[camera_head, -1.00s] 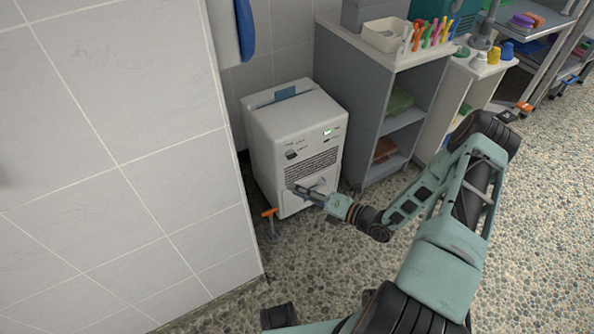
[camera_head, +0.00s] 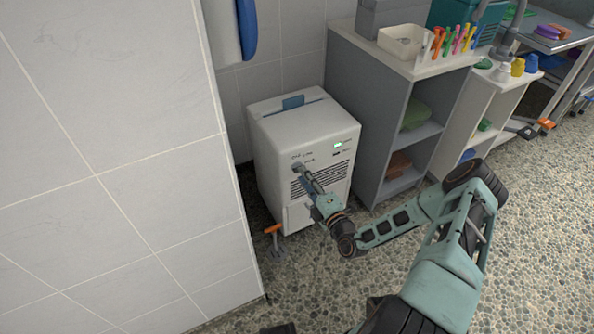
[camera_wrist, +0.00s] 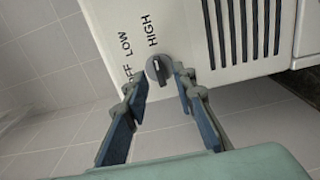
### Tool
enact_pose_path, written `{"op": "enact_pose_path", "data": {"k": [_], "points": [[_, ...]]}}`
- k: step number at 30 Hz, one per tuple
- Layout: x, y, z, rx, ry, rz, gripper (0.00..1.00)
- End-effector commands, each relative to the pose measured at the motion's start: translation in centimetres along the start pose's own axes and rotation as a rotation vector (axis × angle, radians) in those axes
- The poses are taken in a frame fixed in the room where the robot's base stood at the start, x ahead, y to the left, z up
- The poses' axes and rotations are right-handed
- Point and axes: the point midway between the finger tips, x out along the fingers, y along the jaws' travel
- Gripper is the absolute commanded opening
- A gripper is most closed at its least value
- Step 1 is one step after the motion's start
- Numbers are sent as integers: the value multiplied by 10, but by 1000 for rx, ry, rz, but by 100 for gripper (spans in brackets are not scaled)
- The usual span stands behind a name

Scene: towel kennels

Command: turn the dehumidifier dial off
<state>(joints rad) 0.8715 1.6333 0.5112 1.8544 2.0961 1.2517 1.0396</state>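The dehumidifier (camera_head: 278,130) is a white box by the tiled wall, with a small lit green display (camera_head: 338,145) on its front. In the wrist view its round grey dial (camera_wrist: 158,69) sits near the printed words OFF, LOW and HIGH. The pale mark on the dial appears to point towards HIGH. My gripper (camera_head: 304,175) is at the upper left of the front panel. In the wrist view my gripper (camera_wrist: 158,80) is open, its fingertips to either side of the dial. Whether they touch it I cannot tell. In the head view the gripper partly hides the dial.
A grey shelf unit (camera_head: 371,115) with folded towels stands close to the right of the dehumidifier. A tiled wall (camera_head: 110,170) rises close on the left. Pebbled floor (camera_head: 540,210) at right is clear.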

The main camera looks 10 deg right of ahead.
Motion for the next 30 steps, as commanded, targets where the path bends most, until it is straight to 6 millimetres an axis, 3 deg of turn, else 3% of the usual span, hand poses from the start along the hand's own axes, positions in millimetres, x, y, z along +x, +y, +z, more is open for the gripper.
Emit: {"op": "enact_pose_path", "data": {"k": [14,21,30], "points": [[6,0,1,-1,-6,0,25],[6,0,1,-1,-6,0,0],[6,1,1,-7,-6,1,0]]}}
